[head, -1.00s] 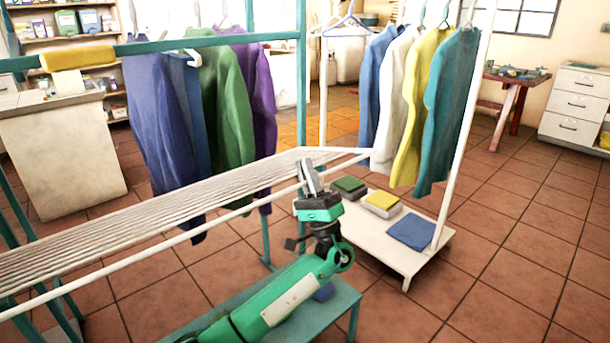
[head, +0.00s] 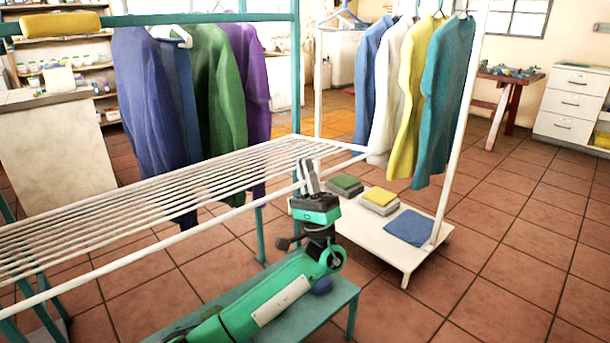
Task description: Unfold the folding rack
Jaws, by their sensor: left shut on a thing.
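The folding rack (head: 160,213) is a row of white parallel bars between a front rail and a back edge. It lies roughly level across the left half of the head view, with gaps showing between the bars. My left gripper (head: 308,177) is shut on the rack's front rail (head: 222,218) near its right end, with its green and black wrist below. The fingers partly cover the rail there. My right gripper is not in view.
A teal frame (head: 295,75) with hanging clothes stands behind the rack, and a low teal shelf (head: 335,297) lies below. A white garment stand (head: 420,258) with folded cloths on its base stands right. Tiled floor at the right is clear.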

